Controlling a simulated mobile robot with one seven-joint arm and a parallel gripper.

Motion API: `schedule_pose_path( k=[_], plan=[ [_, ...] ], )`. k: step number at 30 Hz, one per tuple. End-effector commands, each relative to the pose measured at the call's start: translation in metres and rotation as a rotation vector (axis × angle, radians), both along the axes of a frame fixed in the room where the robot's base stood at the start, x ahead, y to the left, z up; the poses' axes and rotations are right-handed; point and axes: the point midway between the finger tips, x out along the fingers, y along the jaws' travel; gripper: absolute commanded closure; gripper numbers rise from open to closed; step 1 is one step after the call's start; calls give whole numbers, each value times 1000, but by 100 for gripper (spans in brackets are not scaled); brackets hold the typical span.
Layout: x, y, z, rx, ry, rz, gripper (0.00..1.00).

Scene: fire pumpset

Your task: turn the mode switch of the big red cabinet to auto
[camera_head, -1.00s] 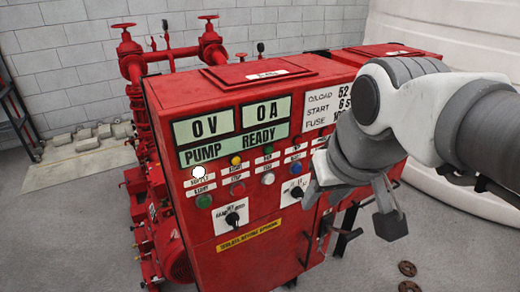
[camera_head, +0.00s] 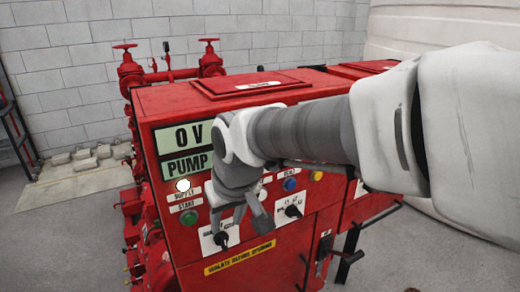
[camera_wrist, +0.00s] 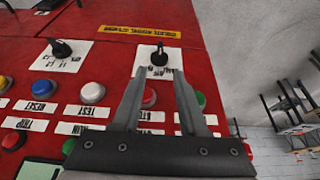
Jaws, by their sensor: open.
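The big red cabinet (camera_head: 240,280) stands in the middle of the head view. Its mode switch (camera_head: 220,238) is a black rotary knob on a white plate, low on the front face above a yellow label strip. In the wrist view, where the panel appears upside down, the mode switch (camera_wrist: 160,56) is just beyond the gap between my fingertips. My gripper (camera_head: 238,226) is open and empty, in front of the panel; its two fingers also show in the wrist view (camera_wrist: 161,75). I cannot tell whether they touch the plate. The knob's setting is too small to read.
A second black rotary knob (camera_head: 293,210) on its own white plate sits to the right. Several coloured buttons, including a green one (camera_head: 189,217) and a blue one (camera_head: 290,184), lie close around. A handle (camera_head: 304,272) projects from the lower right.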

Motion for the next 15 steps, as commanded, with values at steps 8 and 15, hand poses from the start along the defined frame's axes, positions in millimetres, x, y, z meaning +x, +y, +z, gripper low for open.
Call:
schedule_pose_path(
  k=[8,15],
  plan=[
    [17,11,-52,-2,3,1,57],
    [25,15,-70,-1,0,0,57]
  ],
)
